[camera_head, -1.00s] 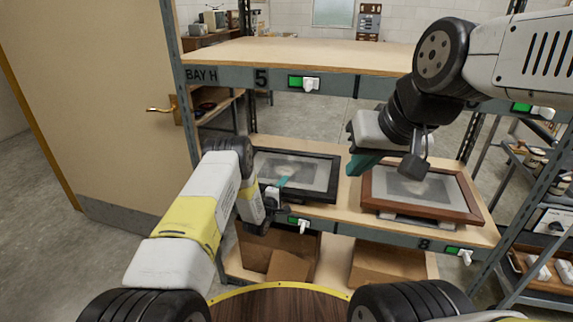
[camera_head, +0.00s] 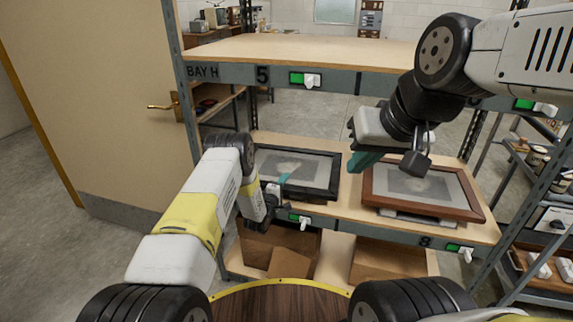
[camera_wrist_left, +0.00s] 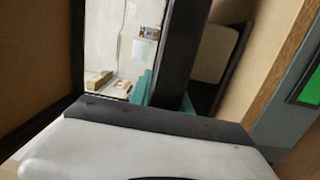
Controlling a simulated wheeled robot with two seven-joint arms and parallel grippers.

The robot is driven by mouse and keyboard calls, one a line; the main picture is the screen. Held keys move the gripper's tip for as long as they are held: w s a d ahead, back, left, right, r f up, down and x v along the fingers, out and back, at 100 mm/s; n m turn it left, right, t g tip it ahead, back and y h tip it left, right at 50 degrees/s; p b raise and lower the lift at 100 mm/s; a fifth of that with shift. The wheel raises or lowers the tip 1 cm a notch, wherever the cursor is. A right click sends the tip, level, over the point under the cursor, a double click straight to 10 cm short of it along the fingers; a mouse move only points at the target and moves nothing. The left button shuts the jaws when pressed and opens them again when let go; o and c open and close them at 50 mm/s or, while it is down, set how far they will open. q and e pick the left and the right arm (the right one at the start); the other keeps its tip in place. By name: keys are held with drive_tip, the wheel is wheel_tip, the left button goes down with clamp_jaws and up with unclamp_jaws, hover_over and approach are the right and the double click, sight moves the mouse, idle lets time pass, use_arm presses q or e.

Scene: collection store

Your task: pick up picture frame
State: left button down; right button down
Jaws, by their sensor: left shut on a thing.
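A black picture frame (camera_head: 312,172) with a grey picture under glass lies on the middle shelf board, on the left. My left gripper (camera_head: 284,180) is shut on its near border, with the teal fingertips over the glass. In the left wrist view the frame's dark border (camera_wrist_left: 178,50) runs between the teal fingers (camera_wrist_left: 143,88), beside the reflecting glass. A brown wooden picture frame (camera_head: 425,190) lies on the right of the same shelf. My right gripper (camera_head: 366,161) hangs above the shelf between the two frames, apart from both; its jaw opening is unclear.
The upper shelf board (camera_head: 300,50) is empty and lies above and behind the frames. Cardboard boxes (camera_head: 290,263) stand on the lowest shelf. A door (camera_head: 90,100) is at the left, and shelving with small items (camera_head: 535,265) at the right. A metal post (camera_head: 178,70) stands left of the black frame.

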use_arm(q)
drive_tip(key=shift+r, duration=0.3)
drive_tip(key=shift+r, duration=1.75)
drive_tip(key=r+v, duration=0.1)
drive_tip(key=v, duration=1.5)
drive_tip(key=shift+a, duration=0.2)
drive_tip(key=shift+w, duration=0.1)
